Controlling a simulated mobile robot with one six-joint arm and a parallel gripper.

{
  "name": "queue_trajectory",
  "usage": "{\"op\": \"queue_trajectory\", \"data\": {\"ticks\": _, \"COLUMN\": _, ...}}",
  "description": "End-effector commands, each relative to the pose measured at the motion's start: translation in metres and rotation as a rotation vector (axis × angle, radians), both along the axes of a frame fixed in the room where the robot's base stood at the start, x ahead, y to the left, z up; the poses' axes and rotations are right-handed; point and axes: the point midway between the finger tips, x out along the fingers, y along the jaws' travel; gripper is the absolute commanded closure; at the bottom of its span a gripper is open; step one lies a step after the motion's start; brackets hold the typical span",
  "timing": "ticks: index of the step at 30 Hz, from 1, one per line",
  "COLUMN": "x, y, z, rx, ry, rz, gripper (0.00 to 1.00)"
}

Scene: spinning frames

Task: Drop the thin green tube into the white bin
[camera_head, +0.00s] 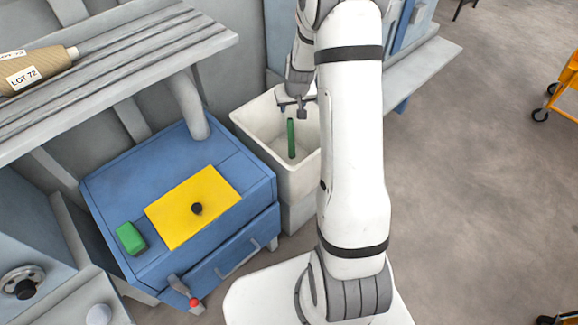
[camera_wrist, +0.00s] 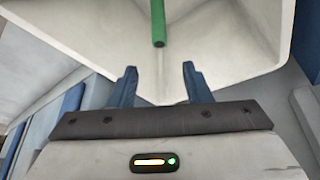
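The thin green tube (camera_head: 291,138) is upright within the opening of the white bin (camera_head: 257,137), below my gripper (camera_head: 293,108). I cannot tell whether it touches the bin's floor or is in the air. In the wrist view the tube (camera_wrist: 158,22) shows beyond the fingertips and apart from them, against the pale inside of the bin (camera_wrist: 225,40). My gripper (camera_wrist: 158,70) is open, with nothing between its two blue fingers. My arm hides the right side of the bin in the head view.
A blue cabinet (camera_head: 120,185) with a yellow sheet (camera_head: 180,215) and a green block (camera_head: 130,238) stands left of the bin. A grey shelf (camera_head: 130,60) holding a yarn cone (camera_head: 40,70) is at upper left. Open floor (camera_head: 470,180) lies to the right.

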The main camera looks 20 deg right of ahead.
Motion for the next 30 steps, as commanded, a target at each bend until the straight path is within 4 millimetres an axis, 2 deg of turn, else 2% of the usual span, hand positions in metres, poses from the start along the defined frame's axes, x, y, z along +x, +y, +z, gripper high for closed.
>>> {"op": "queue_trajectory", "data": {"ticks": 8, "x": -0.001, "y": 0.0, "z": 0.003, "rx": 0.0, "ry": -0.001, "rz": -0.001, "gripper": 0.55}}
{"op": "queue_trajectory", "data": {"ticks": 21, "x": -0.025, "y": 0.003, "z": 0.064, "rx": 0.0, "ry": -0.002, "rz": 0.0, "gripper": 0.55}}
{"op": "queue_trajectory", "data": {"ticks": 30, "x": -0.029, "y": 0.003, "z": 0.072, "rx": 0.0, "ry": 0.0, "rz": -0.001, "gripper": 0.55}}
